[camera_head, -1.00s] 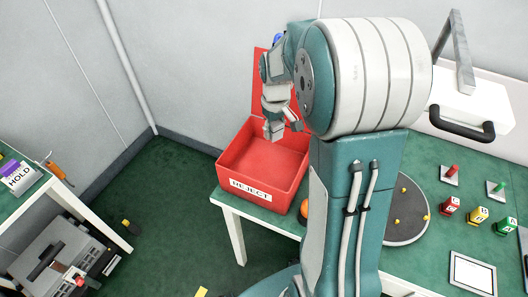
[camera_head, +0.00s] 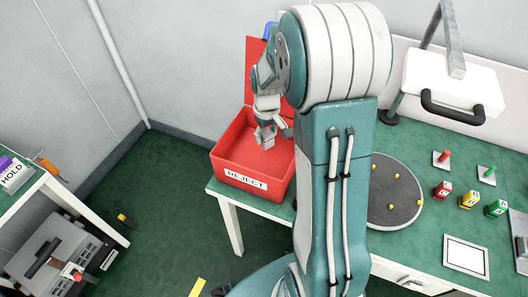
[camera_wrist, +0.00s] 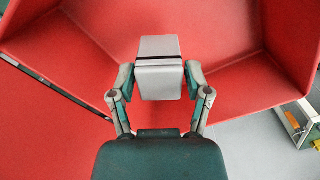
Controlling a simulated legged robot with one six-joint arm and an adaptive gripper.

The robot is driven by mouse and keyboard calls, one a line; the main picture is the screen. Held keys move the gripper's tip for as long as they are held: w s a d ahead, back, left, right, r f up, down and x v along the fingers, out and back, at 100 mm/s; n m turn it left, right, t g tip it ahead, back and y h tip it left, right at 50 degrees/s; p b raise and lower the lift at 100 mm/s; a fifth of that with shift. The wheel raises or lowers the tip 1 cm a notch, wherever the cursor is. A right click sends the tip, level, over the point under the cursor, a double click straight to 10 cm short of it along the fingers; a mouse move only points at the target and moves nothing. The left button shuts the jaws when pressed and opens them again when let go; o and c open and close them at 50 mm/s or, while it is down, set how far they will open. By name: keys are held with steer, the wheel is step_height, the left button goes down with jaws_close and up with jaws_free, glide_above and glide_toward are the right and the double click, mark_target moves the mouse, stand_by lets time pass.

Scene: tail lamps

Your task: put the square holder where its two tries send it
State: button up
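The square holder is a light grey block with a dark band across it (camera_wrist: 158,82). In the wrist view it sits between the two fingers of my gripper (camera_wrist: 160,80), which touch its sides. In the head view my gripper (camera_head: 271,128) points down into the open red REJECT bin (camera_head: 247,180), with the grey holder (camera_head: 267,138) at its tips. The holder hangs inside or just above the bin's walls; its exact height over the floor is hard to tell. The red bin walls (camera_wrist: 60,55) surround it in the wrist view.
The bin stands at the left end of a green-topped table. A dark round plate (camera_head: 395,205) with yellow pegs, red (camera_head: 442,190), yellow (camera_head: 468,200) and green (camera_head: 496,208) blocks, and a white-framed panel (camera_head: 466,256) are to the right. A HOLD box (camera_head: 14,174) is at far left.

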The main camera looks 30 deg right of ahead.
steer(key=shift+a, duration=0.15)
steer(key=shift+r, duration=0.3)
step_height(320, 180, up, 11)
steer(key=shift+r, duration=0.15)
stand_by(0.3)
steer(key=s+a+r+t, duration=0.2)
steer(key=s+a, duration=0.4)
steer(key=s, duration=0.3)
steer(key=s+a+r+m+t, duration=0.1)
steer(key=s+a+r+t, duration=0.2)
steer(key=s, duration=0.7)
steer(key=a+r, duration=0.2)
steer(key=a, duration=0.1)
steer(key=shift+a+m+t, duration=0.25)
steer(key=shift+m+t, duration=0.05)
